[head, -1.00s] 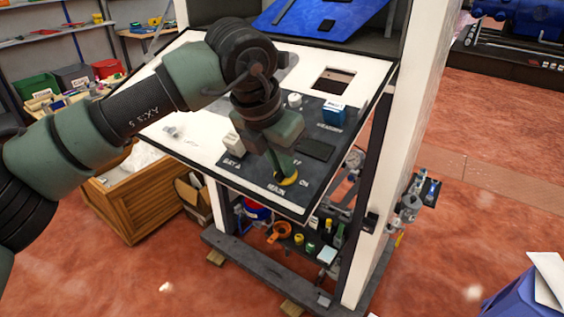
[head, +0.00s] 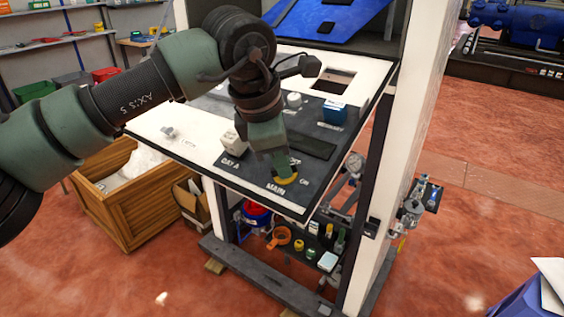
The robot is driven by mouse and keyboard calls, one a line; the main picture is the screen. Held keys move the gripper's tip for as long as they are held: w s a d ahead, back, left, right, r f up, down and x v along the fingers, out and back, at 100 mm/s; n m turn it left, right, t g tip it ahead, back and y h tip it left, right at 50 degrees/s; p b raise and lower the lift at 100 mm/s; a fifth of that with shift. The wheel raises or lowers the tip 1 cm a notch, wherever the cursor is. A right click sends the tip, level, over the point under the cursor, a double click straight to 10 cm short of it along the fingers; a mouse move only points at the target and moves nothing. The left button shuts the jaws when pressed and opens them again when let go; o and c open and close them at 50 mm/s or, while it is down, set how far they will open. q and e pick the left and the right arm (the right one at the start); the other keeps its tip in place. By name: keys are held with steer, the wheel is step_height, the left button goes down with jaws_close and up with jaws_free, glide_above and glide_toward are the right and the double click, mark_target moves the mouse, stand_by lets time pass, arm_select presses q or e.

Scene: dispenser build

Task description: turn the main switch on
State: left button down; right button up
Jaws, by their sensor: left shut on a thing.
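The main switch (head: 286,180) shows as a yellow dial on the dark part of the tilted panel, near its front corner. The labels "MAIN" and "ON" are printed beside it. My left gripper (head: 284,170) comes down on the switch from above and is shut on it. Its fingers hide most of the switch, so I cannot tell which way its handle points. My right gripper is not in view.
The white-edged panel (head: 150,134) also carries a white block (head: 233,140), a blue block (head: 333,112), a small white knob (head: 294,99) and a square opening. A wooden crate (head: 125,205) stands at left. Open red floor lies in front.

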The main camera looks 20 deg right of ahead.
arm_select(q)
steer(key=m, duration=0.3)
steer(key=shift+m, duration=2.3)
steer(key=c, duration=1.5)
jaws_free()
steer(key=shift+s, duration=0.1)
steer(key=v, duration=0.7)
steer(key=shift+s+a+r+b, duration=0.1)
steer(key=shift+a+r+b, duration=0.05)
steer(key=shift+r+b, duration=0.25)
